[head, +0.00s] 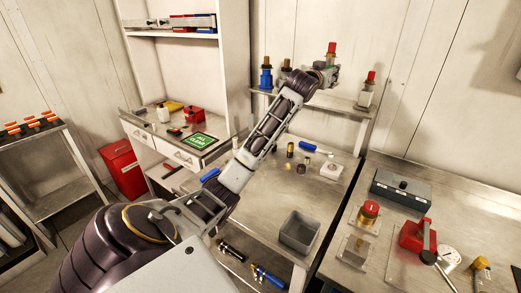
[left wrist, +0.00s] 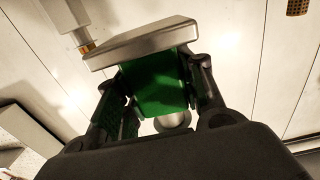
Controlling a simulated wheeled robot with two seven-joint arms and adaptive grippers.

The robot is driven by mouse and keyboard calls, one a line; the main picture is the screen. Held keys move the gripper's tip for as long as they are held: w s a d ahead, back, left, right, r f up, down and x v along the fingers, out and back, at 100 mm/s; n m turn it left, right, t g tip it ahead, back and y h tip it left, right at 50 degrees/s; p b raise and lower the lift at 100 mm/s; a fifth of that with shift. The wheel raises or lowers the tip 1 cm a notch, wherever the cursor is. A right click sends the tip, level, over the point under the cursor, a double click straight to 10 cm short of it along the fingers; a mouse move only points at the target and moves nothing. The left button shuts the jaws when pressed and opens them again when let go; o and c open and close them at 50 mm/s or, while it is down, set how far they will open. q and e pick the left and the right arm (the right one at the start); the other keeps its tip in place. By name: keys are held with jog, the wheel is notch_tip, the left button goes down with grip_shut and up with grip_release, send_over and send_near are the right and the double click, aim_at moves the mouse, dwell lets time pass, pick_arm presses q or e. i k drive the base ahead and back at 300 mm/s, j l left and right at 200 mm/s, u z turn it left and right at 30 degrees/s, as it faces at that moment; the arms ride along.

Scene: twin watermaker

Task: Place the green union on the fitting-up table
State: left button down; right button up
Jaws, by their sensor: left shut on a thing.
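The green union (left wrist: 155,92) is between the fingers of my left gripper (left wrist: 158,105) in the left wrist view, with a flat metal plate (left wrist: 140,45) across its end. In the head view my left gripper (head: 329,72) is at the raised shelf (head: 345,103) at the back, with a red-capped top (head: 331,48) showing above it. The fingers hide much of the union there. I cannot tell whether it touches the shelf. A steel table (head: 262,205) stands below the shelf and another steel table (head: 400,262) at the right. My right gripper is not in view.
A blue fitting (head: 266,77) and a grey red-capped one (head: 366,92) stand on the shelf. The middle table holds small parts and a grey bin (head: 299,232). The right table holds a dark box (head: 402,188) and a red vice-like tool (head: 416,237). The middle table's centre is mostly clear.

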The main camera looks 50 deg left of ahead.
aim_at(252, 205)
jog(key=k+l, duration=0.2)
jog(key=k, duration=0.35)
jog(key=k+l, duration=0.15)
jog(key=k, duration=0.4)
